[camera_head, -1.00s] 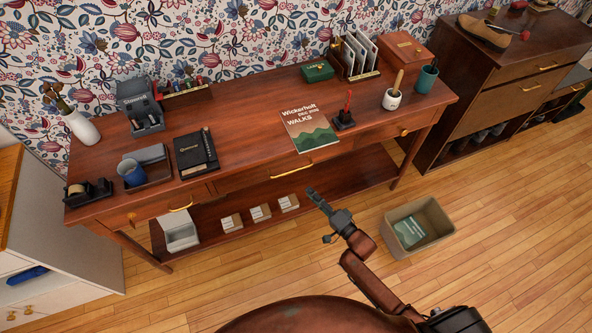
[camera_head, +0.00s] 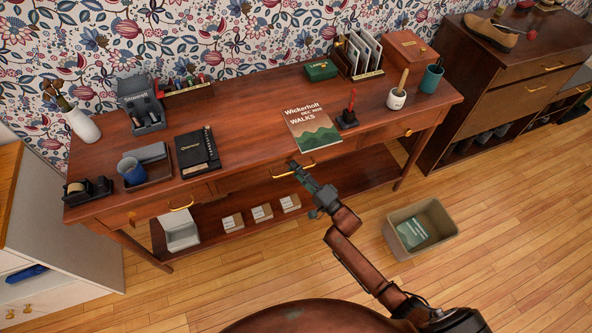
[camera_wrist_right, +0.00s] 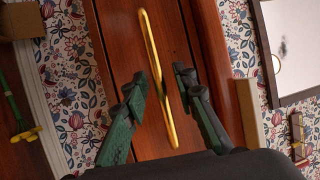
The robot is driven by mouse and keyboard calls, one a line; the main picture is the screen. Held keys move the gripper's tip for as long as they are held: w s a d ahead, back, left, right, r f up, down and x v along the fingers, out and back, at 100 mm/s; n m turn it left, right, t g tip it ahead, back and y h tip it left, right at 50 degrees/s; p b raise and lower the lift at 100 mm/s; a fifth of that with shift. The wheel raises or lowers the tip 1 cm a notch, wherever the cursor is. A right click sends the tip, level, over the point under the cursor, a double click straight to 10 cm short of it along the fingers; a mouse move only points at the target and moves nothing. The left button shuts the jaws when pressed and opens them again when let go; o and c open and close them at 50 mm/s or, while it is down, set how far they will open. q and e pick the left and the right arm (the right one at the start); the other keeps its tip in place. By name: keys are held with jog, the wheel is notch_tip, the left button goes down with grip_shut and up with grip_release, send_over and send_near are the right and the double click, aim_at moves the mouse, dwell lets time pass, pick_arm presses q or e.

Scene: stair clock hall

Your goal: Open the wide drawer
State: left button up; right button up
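The wide drawer (camera_head: 243,181) is the middle one in the front of the brown wooden desk, and its front looks flush and shut. Its long brass handle (camera_head: 283,175) is partly covered by my right gripper (camera_head: 295,166) in the head view. In the right wrist view, the brass handle (camera_wrist_right: 151,45) runs down the wooden drawer front. The two dark green fingers of my right gripper (camera_wrist_right: 159,88) are open, one on each side of the handle, with gaps visible. Contact with the handle cannot be seen. My left gripper is out of view.
A Wickerholt Walks booklet (camera_head: 314,130) lies on the desk (camera_head: 248,120) above the drawer. Several small boxes (camera_head: 262,213) sit on the lower shelf. A beige bin (camera_head: 440,238) stands on the floor to the right. The floor before the desk is mostly clear.

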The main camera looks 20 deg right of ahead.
jog(key=shift+c, duration=0.4)
grip_shut()
